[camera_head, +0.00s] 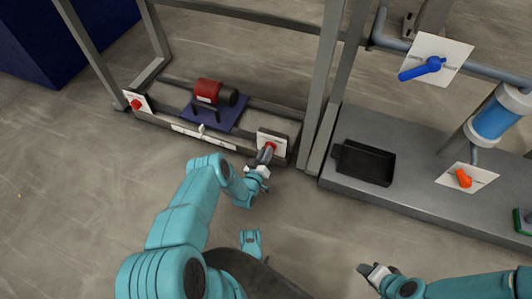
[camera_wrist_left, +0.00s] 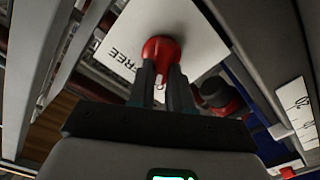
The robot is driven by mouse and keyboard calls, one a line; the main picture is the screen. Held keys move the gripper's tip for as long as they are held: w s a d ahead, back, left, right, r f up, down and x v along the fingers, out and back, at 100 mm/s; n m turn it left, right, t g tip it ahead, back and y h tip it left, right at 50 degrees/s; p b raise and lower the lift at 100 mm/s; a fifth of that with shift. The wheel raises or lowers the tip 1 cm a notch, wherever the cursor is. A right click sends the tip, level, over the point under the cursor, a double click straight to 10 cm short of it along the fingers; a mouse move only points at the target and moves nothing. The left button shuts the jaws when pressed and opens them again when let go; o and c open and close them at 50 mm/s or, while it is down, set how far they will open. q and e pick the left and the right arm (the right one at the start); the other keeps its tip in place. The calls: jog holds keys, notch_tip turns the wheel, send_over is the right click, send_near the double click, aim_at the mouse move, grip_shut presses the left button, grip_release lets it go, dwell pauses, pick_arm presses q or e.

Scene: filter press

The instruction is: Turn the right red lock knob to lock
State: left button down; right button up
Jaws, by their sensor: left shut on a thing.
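The right red lock knob (camera_head: 270,147) sits on a white plate (camera_head: 272,139) at the right end of the low frame rail. It also shows in the left wrist view (camera_wrist_left: 161,47), where the plate (camera_wrist_left: 120,45) behind it reads "FREE". My left gripper (camera_head: 266,154) is shut on this knob, with a dark finger on each side of it. The fingers hide part of the knob's lower side. The left red knob (camera_head: 136,104) sits on its own white plate at the rail's far left end. My right gripper (camera_head: 366,270) is at the lower right, away from the frame, its finger gap unclear.
A red motor (camera_head: 208,91) stands on a blue plate (camera_head: 228,120) between the two knobs. A grey upright post stands close to the right of the held knob. A black tray (camera_head: 367,163), blue valve handle (camera_head: 422,69) and orange handle (camera_head: 463,178) are farther right.

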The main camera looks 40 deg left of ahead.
pick_arm(q)
jog(key=shift+s+f+n, duration=0.15)
jog(key=shift+n, duration=0.25)
jog(key=c, duration=1)
grip_release()
jog(key=shift+c, duration=0.2)
pick_arm(e)
jog(key=shift+r, duration=0.1)
pick_arm(q)
jog(key=p+v, duration=0.6)
jog(key=v, duration=1)
pick_arm(e)
jog(key=s+r+g, duration=0.1)
jog(key=s+r, duration=0.3)
jog(key=r, duration=0.2)
jog(key=shift+s+a+g, duration=0.3)
jog(key=shift+a+g, duration=0.1)
jog(key=shift+a, duration=0.05)
pick_arm(q)
jog(key=shift+s, duration=0.1)
